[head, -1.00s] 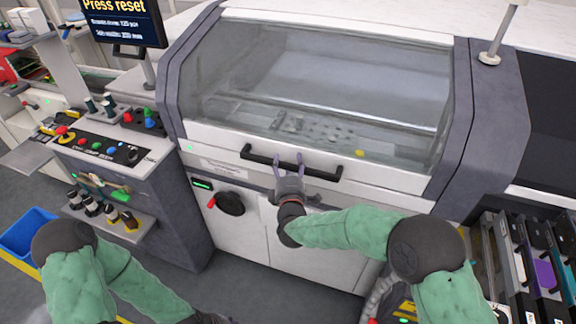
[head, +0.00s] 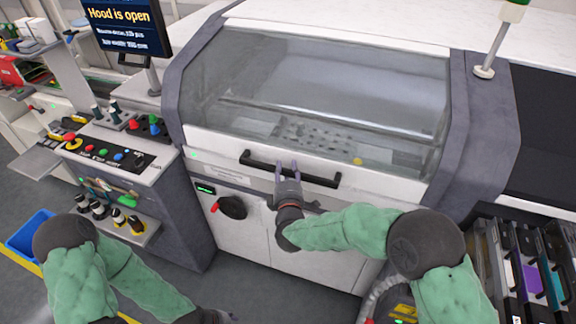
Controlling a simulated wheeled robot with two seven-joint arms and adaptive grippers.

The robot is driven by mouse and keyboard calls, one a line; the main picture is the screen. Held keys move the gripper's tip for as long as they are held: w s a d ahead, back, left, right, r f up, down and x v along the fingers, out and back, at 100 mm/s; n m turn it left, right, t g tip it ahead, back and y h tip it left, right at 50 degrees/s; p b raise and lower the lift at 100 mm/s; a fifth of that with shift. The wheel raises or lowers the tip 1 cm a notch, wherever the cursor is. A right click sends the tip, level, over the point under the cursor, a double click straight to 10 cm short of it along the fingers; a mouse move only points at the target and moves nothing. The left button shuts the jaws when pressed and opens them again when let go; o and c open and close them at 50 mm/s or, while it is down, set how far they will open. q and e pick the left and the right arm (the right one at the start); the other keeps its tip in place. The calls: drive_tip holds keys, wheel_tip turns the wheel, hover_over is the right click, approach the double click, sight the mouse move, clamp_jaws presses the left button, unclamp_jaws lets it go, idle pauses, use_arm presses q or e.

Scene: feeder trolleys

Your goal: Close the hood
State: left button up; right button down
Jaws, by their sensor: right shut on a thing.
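The hood (head: 330,92) is a grey-framed clear cover on the white machine, with a white front edge. It looks down or nearly down; I cannot tell whether a small gap is left beneath it. The screen (head: 124,28) reads "Hood is open". A black bar handle (head: 322,180) runs along the hood's front edge. My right gripper (head: 287,168) is shut on the handle near its middle, its fingers pointing up across the bar. My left gripper (head: 225,317) is at the bottom edge, low and away from the hood, mostly cut off.
A control panel (head: 105,153) with coloured buttons stands left of the hood. Below the hood are a dark rotary switch (head: 232,207) and white doors. A blue bin (head: 28,236) sits on the floor at left. Feeder slots (head: 530,270) fill the lower right.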

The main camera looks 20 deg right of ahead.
drive_tip(key=shift+g, duration=0.4)
drive_tip(key=r+p, duration=0.1)
drive_tip(key=p, duration=0.1)
drive_tip(key=s+r+p, duration=0.1)
drive_tip(key=r, duration=0.1)
drive_tip(key=a+r+p, duration=0.1)
drive_tip(key=p, duration=0.1)
drive_tip(key=shift+s+r+p, duration=0.25)
drive_tip(key=shift+s+p, duration=0.05)
drive_tip(key=shift+p, duration=0.05)
drive_tip(key=c, duration=0.8)
unclamp_jaws()
drive_tip(key=shift+f, duration=0.1)
drive_tip(key=v, duration=1.2)
drive_tip(key=shift+f, duration=0.1)
